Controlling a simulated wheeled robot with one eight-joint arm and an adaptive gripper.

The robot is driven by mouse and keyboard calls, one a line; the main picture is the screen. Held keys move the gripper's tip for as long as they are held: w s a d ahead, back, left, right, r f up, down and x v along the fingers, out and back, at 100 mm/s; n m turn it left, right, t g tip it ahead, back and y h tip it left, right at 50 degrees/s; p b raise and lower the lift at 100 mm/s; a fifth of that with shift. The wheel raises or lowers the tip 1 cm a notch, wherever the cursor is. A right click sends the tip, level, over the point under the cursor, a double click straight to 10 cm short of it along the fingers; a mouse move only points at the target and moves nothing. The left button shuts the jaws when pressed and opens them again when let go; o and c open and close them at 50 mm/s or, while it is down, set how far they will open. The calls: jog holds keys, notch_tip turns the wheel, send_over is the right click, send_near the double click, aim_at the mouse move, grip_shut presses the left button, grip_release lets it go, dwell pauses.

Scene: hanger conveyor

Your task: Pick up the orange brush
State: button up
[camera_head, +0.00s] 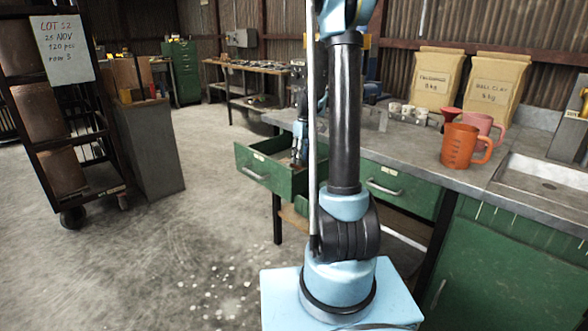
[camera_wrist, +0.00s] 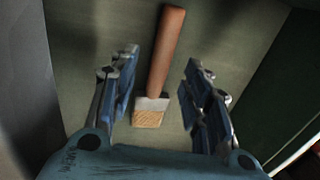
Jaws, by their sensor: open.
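The brush (camera_wrist: 161,62) shows in the wrist view. It has an orange-brown handle, a pale metal band and tan bristles, and lies on the greenish floor of what looks like the open drawer. My gripper (camera_wrist: 161,72) is open, with one finger on each side of the brush and gaps between the fingers and the brush. In the head view my gripper (camera_head: 297,157) reaches down into the open green drawer (camera_head: 262,172). The brush is hidden in the head view.
Drawer walls rise close on both sides of my gripper. A grey worktop (camera_head: 425,160) carries an orange jug (camera_head: 460,147), a pink jug (camera_head: 484,128) and paper bags (camera_head: 437,82). A wheeled rack (camera_head: 50,120) stands at left.

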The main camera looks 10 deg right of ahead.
jog(key=shift+s+a+f, duration=0.1)
jog(key=shift+f, duration=0.8)
jog(key=shift+s+a+f, duration=0.1)
jog(key=shift+f, duration=0.8)
jog(key=shift+c, duration=0.4)
grip_shut()
